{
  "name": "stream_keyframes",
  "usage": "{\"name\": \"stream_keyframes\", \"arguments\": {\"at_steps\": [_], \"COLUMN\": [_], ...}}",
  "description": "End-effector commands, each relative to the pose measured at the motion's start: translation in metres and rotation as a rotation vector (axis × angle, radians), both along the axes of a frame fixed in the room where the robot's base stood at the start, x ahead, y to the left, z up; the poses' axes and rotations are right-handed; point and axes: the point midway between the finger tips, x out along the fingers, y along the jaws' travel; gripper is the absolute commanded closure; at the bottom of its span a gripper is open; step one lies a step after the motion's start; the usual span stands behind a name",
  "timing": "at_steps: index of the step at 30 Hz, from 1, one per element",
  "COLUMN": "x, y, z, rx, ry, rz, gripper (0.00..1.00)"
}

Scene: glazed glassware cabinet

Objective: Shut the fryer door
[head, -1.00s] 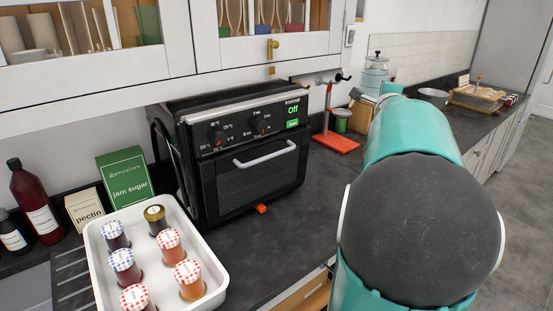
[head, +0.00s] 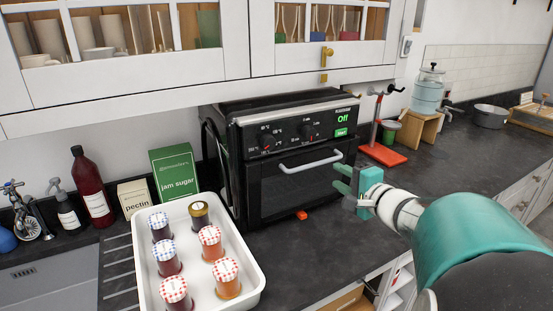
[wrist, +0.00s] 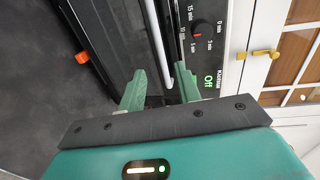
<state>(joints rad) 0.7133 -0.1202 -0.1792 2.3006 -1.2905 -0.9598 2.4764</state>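The black fryer (head: 300,120) stands on the dark counter under the wall cabinet, its display reading "Off". Its door (head: 290,190) is upright below the control panel, with a pale bar handle (head: 312,162) across the top. The door looks near flush with the front; I cannot tell whether a small gap is left. My gripper (head: 342,179) is in front of the door's right side, its two green fingers apart and empty. In the wrist view the fingers (wrist: 160,88) point at the fryer front, with the handle (wrist: 157,45) appearing between them, apparently without contact.
An orange-red piece (head: 301,215) lies at the fryer's bottom front edge. A white tray (head: 250,277) of jars stands to its left, before a green jam sugar box (head: 175,172). A red stand (head: 383,154) is on the right. Cabinet doors (head: 130,95) hang above.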

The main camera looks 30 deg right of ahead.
Motion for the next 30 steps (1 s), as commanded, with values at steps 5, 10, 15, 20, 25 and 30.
{"name": "stream_keyframes", "arguments": {"at_steps": [5,10,15,20,25,30], "x": [0.036,0.064,0.078,0.080,0.079,0.079], "y": [0.001,0.001,0.002,0.002,0.002,0.002], "z": [-0.005,-0.008,-0.010,-0.010,-0.010,-0.010], "rx": [0.001,0.001,0.000,0.000,0.000,0.000], "ry": [0.002,0.000,0.000,0.000,0.000,0.000], "rz": [0.002,0.000,-0.001,-0.001,-0.002,-0.002], "gripper": [0.67,0.67,0.67,0.67,0.74,1.00]}}
